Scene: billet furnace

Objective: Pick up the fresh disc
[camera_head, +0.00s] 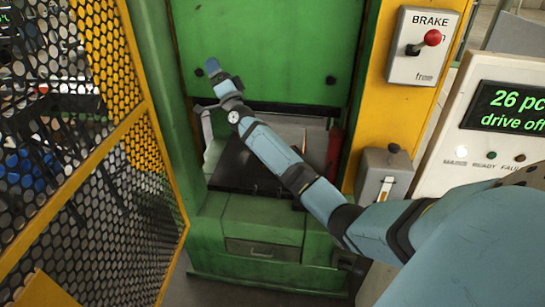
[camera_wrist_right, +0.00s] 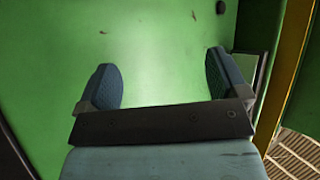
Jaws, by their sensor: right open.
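No disc can be made out in either view. My right arm reaches from the lower right across the front of the green machine (camera_head: 265,50). My right gripper (camera_head: 213,70) is in front of the machine's upper green panel, above the dark opening. In the right wrist view the gripper (camera_wrist_right: 163,72) is open, with its two blue-grey fingers wide apart and nothing between them. My left gripper is not in view.
A yellow mesh guard (camera_head: 110,50) stands at the left. At the right are a yellow post (camera_head: 375,60), a brake box (camera_head: 412,62) with a red-knobbed lever, a grey lever box (camera_head: 384,172), and a console whose screen (camera_head: 508,108) reads "26 pc" and "drive off".

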